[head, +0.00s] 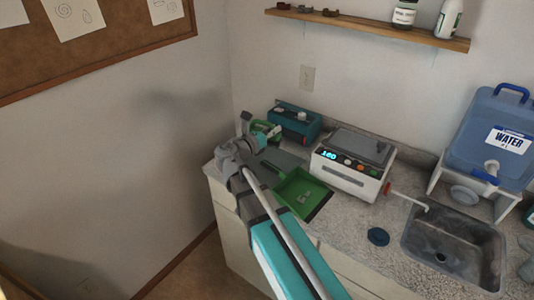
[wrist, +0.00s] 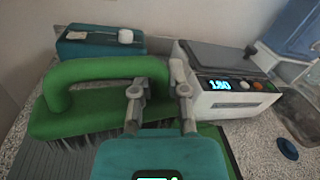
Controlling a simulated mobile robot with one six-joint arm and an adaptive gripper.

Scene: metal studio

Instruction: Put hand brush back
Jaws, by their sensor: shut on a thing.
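The green hand brush (wrist: 95,103) has a looped handle and grey bristles pointing down. It fills the left and middle of the wrist view. My gripper (wrist: 160,82) is shut on the right end of its handle. In the head view, the brush (head: 268,127) shows only partly behind my gripper (head: 255,138), at the left end of the counter. The bristles appear close above a dark grey ribbed mat (wrist: 40,158); I cannot tell whether they touch it. A green dustpan-like tray (head: 302,194) lies on the counter to the right of my arm, holding small grey bits.
A teal box (head: 294,122) stands behind the brush against the wall. A white device (head: 347,180) reading 180 stands to the right. Beyond are a blue lid (head: 378,236), the sink (head: 455,246) and a water container (head: 490,135). A wooden shelf (head: 368,28) hangs above.

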